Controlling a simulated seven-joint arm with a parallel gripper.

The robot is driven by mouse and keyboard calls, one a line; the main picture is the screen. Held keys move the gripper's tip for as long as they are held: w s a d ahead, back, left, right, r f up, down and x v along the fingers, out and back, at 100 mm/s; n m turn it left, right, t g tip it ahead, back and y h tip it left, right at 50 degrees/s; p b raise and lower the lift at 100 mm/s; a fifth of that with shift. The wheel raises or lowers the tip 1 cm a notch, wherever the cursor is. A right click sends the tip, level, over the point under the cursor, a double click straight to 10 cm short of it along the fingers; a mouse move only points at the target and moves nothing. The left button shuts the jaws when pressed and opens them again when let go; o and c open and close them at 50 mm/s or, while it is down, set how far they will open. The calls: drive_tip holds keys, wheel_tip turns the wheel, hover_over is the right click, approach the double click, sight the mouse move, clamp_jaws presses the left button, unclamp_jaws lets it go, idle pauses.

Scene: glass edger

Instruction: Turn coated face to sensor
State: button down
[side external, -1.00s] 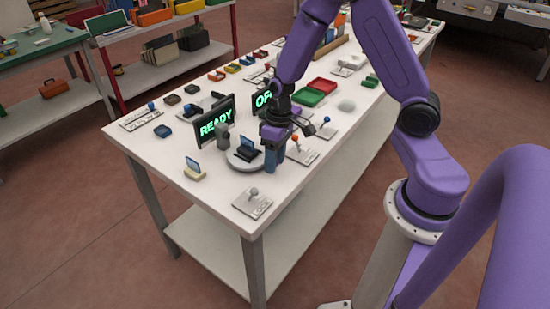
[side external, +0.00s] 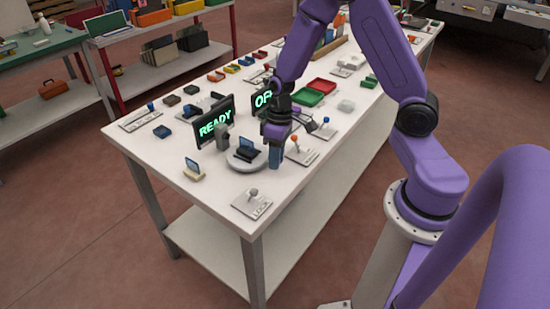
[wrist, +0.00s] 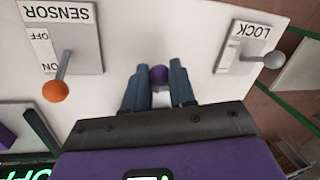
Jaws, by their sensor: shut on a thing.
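My gripper (side external: 275,163) is low beside the round grey turntable (side external: 233,164), on its right edge in the side view. In the wrist view my gripper (wrist: 157,75) has its two blue fingers closed around a small purple knob (wrist: 158,73); what the knob joins to is mostly hidden. On the turntable stands a dark holder with a blue glass piece (side external: 248,146), tilted. I cannot tell which face is coated. A grey post (side external: 222,137), perhaps the sensor, stands behind the turntable. The lit screen (side external: 214,124) reads READY.
The LOCK lever (side external: 253,203) sits near the front corner; its grey knob (wrist: 274,60) shows in the wrist view. The SENSOR lever (wrist: 56,90) has an orange knob. A second screen (side external: 263,101) is partly hidden by my arm. A pale stand with a blue piece (side external: 193,169) is at left.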

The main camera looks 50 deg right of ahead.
drive_tip(key=shift+w+d+n+g, duration=0.15)
drive_tip(key=shift+d+n, duration=0.45)
drive_tip(key=shift+n, duration=0.15)
drive_tip(key=shift+w+d+n+g, duration=0.15)
drive_tip(key=shift+d+n, duration=0.4)
drive_tip(key=shift+n, duration=0.2)
drive_tip(key=shift+w+d+n, duration=0.4)
drive_tip(key=shift+d+n, duration=0.3)
drive_tip(key=shift+n, duration=0.2)
drive_tip(key=shift+w+d+n+g+h, duration=0.2)
drive_tip(key=shift+w+d+n, duration=0.25)
drive_tip(key=shift+n, duration=0.3)
drive_tip(key=shift+w+d+n+g+h, duration=0.1)
drive_tip(key=shift+w+d+n+h, duration=0.15)
drive_tip(key=shift+d+n, duration=0.35)
drive_tip(key=shift+w+d+n, duration=0.35)
drive_tip(key=shift+w+n, duration=0.3)
drive_tip(key=shift+n, duration=0.4)
drive_tip(key=shift+w+d+n+h, duration=0.3)
drive_tip(key=shift+w+n, duration=0.4)
drive_tip(key=shift+n, duration=0.3)
drive_tip(key=shift+w+d+n+h, duration=0.15)
drive_tip(key=shift+w+d+n, duration=0.2)
drive_tip(key=shift+w+n, duration=0.5)
drive_tip(key=shift+w+d+n+h, duration=0.15)
drive_tip(key=shift+w+n+h, duration=0.15)
drive_tip(key=shift+w+n, duration=1)
drive_tip(key=shift+s+n, duration=0.1)
drive_tip(key=shift+n, duration=0.35)
